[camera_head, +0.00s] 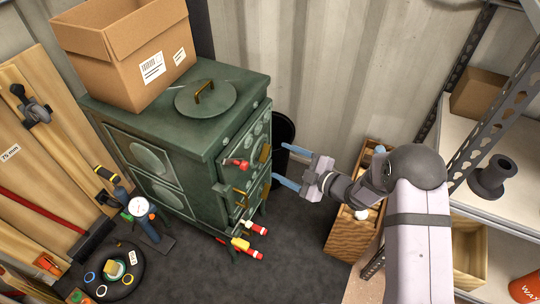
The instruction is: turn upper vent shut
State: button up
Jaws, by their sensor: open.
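A dark green stove (190,150) stands left of centre, its narrow front face turned to the right and seen at a steep angle. A round plate (258,129), which looks like the upper vent, is high on that face; its setting is too small to tell. A red-tipped handle (238,163) sticks out below it, and brass parts (265,153) sit at the right edge. My gripper (280,163) is to the right of the stove front, its two blue fingers spread and pointing left towards it. Nothing is between the fingers, and they appear apart from the stove.
An open cardboard box (130,55) and a round lid (206,97) with a brass handle are on the stove top. Red and yellow handles (244,246) jut out low in front. A wooden crate (345,235) stands under my arm, and shelves (490,140) line the right.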

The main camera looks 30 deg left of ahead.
aim_at(268, 154)
jog(key=x, duration=0.6)
jog(key=shift+w+a, duration=0.15)
jog(key=shift+a, duration=0.25)
jog(key=shift+f, duration=0.1)
jog(key=c, duration=1)
